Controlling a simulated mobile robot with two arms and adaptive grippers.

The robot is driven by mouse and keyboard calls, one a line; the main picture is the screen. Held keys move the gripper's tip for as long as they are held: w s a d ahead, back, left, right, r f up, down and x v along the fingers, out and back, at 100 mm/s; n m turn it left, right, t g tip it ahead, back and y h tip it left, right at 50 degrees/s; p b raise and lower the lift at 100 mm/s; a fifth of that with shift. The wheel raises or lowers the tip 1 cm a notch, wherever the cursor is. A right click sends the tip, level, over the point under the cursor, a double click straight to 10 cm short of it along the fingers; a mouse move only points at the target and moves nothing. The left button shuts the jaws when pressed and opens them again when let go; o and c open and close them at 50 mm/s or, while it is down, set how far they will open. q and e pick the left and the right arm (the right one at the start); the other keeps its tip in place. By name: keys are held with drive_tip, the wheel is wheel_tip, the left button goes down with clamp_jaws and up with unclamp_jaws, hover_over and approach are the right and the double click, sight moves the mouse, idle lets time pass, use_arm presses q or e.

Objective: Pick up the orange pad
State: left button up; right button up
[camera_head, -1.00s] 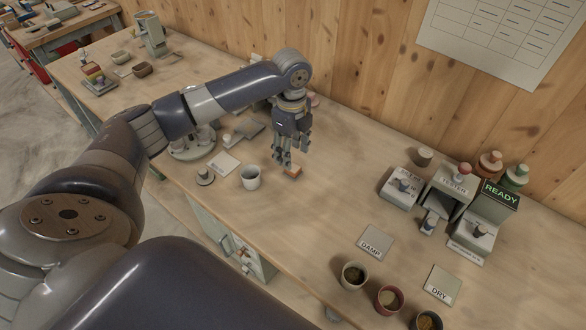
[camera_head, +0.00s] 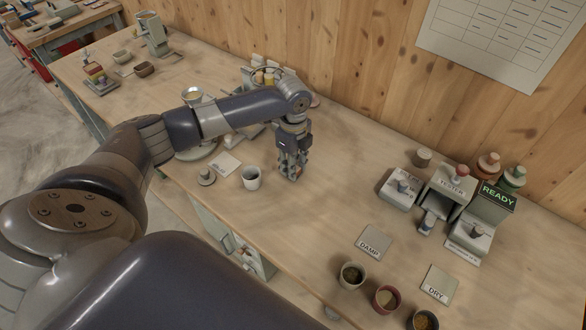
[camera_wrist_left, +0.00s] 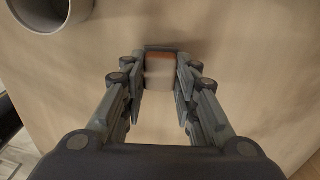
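The orange pad (camera_wrist_left: 160,57) is a small block with an orange-brown part and a pale part. It lies on the bench, between the fingers of my left gripper (camera_wrist_left: 163,82) in the left wrist view. The fingers stand apart on either side of it; I cannot make out firm contact. In the head view my left gripper (camera_head: 291,178) points down at the bench, just right of a white cup, and its fingers hide the pad. My right gripper is not in view.
The white cup (camera_head: 251,178) stands close to the left of the gripper, with a small grey weight-like object (camera_head: 206,177) beyond it. A tester device (camera_head: 446,190) and DAMP (camera_head: 374,242) and DRY (camera_head: 439,285) cards lie to the right. The bench between is clear.

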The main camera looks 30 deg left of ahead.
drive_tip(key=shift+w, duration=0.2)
use_arm(q)
drive_tip(key=shift+r, duration=0.3)
drive_tip(key=r, duration=0.1)
drive_tip(key=b, duration=0.1)
drive_tip(key=r, duration=0.1)
drive_tip(key=shift+s+r, duration=0.25)
drive_tip(key=shift+r, duration=0.1)
drive_tip(key=s+b, duration=0.1)
drive_tip(key=s, duration=0.4)
drive_tip(key=s+r+b, duration=0.1)
drive_tip(key=s, duration=0.4)
drive_tip(key=s+d+b, duration=0.1)
drive_tip(key=s, duration=0.4)
drive_tip(key=shift+s+r, duration=0.25)
drive_tip(key=shift+r, duration=0.05)
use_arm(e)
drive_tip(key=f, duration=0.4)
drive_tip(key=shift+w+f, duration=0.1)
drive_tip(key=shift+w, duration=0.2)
use_arm(q)
drive_tip(key=o, duration=0.4)
drive_tip(key=shift+c, duration=0.2)
drive_tip(key=shift+d, duration=0.1)
drive_tip(key=c, duration=0.3)
